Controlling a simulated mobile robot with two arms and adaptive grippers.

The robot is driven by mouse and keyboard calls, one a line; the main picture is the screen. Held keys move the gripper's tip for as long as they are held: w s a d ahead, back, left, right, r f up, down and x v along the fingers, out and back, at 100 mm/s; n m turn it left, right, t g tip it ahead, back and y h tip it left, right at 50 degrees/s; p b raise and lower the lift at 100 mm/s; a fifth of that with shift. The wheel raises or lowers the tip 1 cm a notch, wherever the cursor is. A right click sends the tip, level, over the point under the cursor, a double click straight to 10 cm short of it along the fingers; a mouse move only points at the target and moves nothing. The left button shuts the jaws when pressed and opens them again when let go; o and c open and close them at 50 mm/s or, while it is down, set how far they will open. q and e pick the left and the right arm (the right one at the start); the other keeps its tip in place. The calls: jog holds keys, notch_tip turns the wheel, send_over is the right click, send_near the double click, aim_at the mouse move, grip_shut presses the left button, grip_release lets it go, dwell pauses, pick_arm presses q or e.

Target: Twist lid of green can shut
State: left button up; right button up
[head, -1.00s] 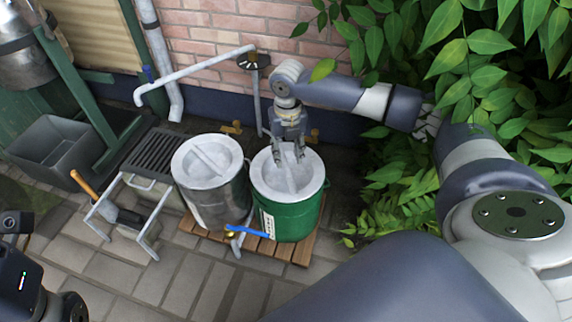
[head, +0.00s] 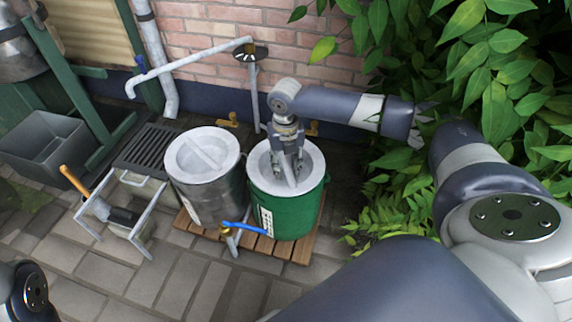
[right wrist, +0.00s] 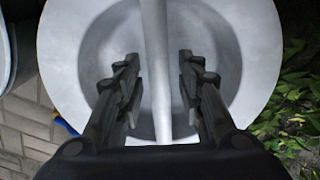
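The green can (head: 282,214) stands upright on a wooden pallet, with its pale grey lid (head: 312,160) on top. The lid has a raised bar handle across it, running nearly upright in the right wrist view (right wrist: 155,60). My right gripper (head: 288,178) points down over the middle of the lid. In the right wrist view its two fingers (right wrist: 158,95) are apart, one on each side of the bar, with a gap on both sides. My left gripper is not seen; only a piece of my left arm shows at the lower left.
A grey metal can (head: 207,190) with a similar lid stands close at the left on the same pallet (head: 262,246). A tap with a blue handle (head: 243,227) is in front. Leafy plants (head: 480,80) crowd the right, and a brick wall (head: 210,50) stands behind.

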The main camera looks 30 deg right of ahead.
grip_shut()
